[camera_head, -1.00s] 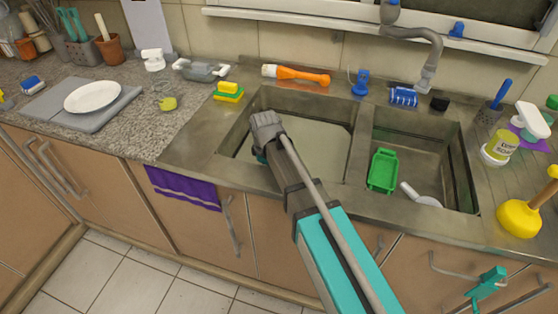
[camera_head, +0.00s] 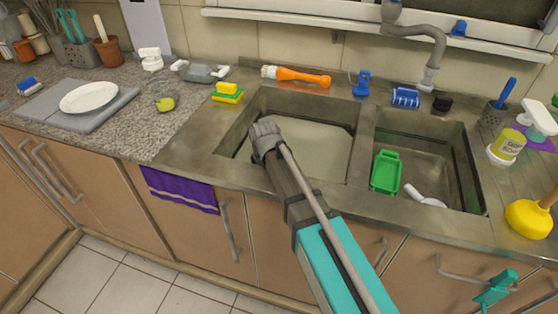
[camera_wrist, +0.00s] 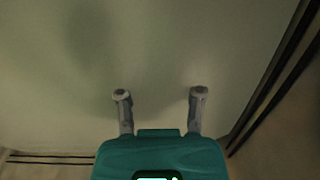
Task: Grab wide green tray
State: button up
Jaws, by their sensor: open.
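The green tray (camera_head: 386,172) lies in the right sink basin, towards its left side. The tray is not in the wrist view.
A white-handled item (camera_head: 424,196) lies beside the tray in the right basin. A divider (camera_head: 361,146) separates the basins. The grey faucet (camera_head: 432,60) stands behind.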

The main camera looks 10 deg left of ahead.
grip_shut()
jog(key=shift+r, duration=0.15)
dwell(0.4)
notch_tip(320, 180, up, 10)
jog(key=p, duration=1)
dwell(0.6)
